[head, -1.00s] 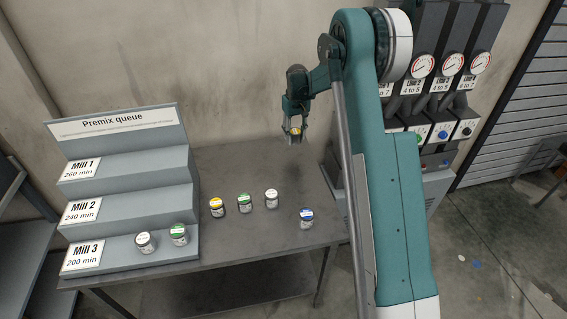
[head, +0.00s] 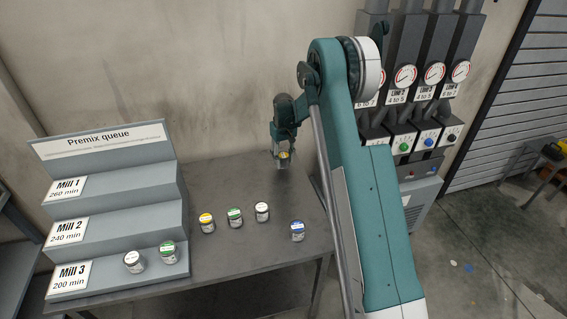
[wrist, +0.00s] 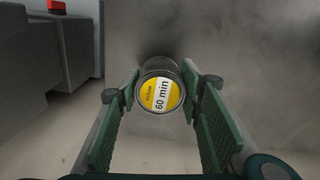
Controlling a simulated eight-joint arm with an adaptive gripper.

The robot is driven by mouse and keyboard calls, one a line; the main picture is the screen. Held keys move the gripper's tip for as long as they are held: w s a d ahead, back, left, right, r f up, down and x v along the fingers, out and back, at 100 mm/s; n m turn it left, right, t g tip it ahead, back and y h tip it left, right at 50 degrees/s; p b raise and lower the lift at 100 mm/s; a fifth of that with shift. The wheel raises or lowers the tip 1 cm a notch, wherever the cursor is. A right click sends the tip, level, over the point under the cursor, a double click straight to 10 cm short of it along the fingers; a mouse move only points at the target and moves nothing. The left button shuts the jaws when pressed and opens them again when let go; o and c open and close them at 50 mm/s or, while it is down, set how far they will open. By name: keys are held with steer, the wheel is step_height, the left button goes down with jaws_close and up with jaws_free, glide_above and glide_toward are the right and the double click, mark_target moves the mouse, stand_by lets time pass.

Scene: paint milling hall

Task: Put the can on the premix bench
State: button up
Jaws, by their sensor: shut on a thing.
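The can (wrist: 161,92) has a yellow and white lid reading "Yellow" and "60 min". My gripper (wrist: 160,82) is shut on it, one finger on each side, and it stays upright. In the head view my gripper (head: 283,150) points down with the can (head: 284,156) at its tips, over the back right of the grey premix bench (head: 215,178). The can is low over the bench top; I cannot tell if its base touches.
A yellow can (head: 207,223), a green can (head: 235,218), a white can (head: 262,212) and a blue can (head: 298,231) stand nearer the front. The stepped Premix queue rack (head: 110,200) fills the left, with two cans on its bottom step. The bench middle is clear.

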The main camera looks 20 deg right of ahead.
mark_target(283, 155)
steer(key=shift+f, duration=1)
steer(key=shift+f, duration=0.2)
steer(key=o, duration=1)
steer(key=shift+c, duration=0.2)
steer(key=shift+r, duration=0.15)
step_height(283, 155, up, 12)
steer(key=shift+r, duration=0.1)
steer(key=shift+s+r, duration=0.1)
